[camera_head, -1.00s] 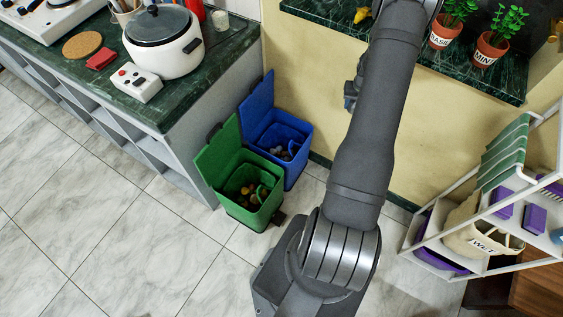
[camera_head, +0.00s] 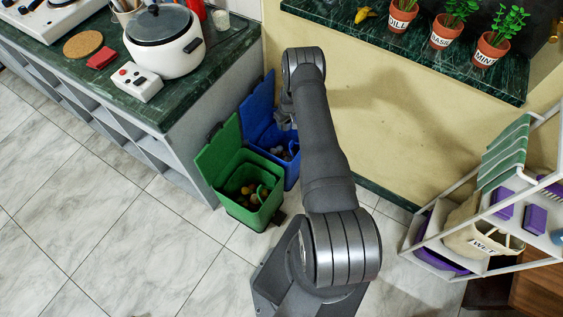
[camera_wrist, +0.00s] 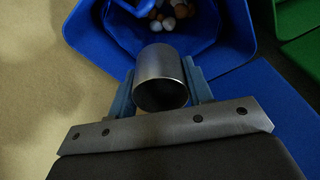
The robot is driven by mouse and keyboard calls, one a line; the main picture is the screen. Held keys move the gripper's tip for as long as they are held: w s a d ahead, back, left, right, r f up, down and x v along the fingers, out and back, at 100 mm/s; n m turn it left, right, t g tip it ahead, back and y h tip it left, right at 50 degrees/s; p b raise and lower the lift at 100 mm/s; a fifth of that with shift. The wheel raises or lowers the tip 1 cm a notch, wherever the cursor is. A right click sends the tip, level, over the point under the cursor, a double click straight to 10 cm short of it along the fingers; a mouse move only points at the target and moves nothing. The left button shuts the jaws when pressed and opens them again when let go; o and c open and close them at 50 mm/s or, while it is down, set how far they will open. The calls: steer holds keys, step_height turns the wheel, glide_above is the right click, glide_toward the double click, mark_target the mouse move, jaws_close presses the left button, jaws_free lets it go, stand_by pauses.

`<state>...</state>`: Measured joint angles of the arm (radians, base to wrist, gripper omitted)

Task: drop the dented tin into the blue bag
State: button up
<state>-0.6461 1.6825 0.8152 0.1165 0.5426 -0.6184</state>
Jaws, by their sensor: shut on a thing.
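The dented tin (camera_wrist: 161,65) is a grey metal cylinder between the two fingers of my gripper (camera_wrist: 160,85) in the wrist view. The gripper is shut on it. No dent shows on the side I see. The blue bag (camera_wrist: 225,35) lines or forms the blue bin beneath the tin, with several small round items in its bottom. In the head view the blue bin (camera_head: 260,112) stands against the wall with its lid up. My arm reaches over to it there, and my gripper and the tin are mostly hidden behind the arm.
A green bin (camera_head: 219,157) with an open lid and several items stands next to the blue one. The counter (camera_head: 180,95) with a white cooker (camera_head: 170,55) is at left. A shelf rack (camera_head: 490,220) is at right. Potted herbs (camera_head: 440,30) stand on a ledge.

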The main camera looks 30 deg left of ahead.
steer(key=shift+s+a+f, duration=0.15)
steer(key=shift+a+f, duration=0.05)
steer(key=shift+f, duration=3)
steer(key=o, duration=1.1)
steer(key=shift+c, duration=0.2)
steer(key=r, duration=0.5)
steer(key=d+r, duration=0.1)
steer(key=r, duration=0.5)
steer(key=d+r, duration=0.1)
steer(key=r, duration=0.5)
steer(key=shift+s+r, duration=0.15)
steer(key=shift+s, duration=0.2)
step_height(320, 180, down, 17)
steer(key=a, duration=0.2)
steer(key=shift+w, duration=0.4)
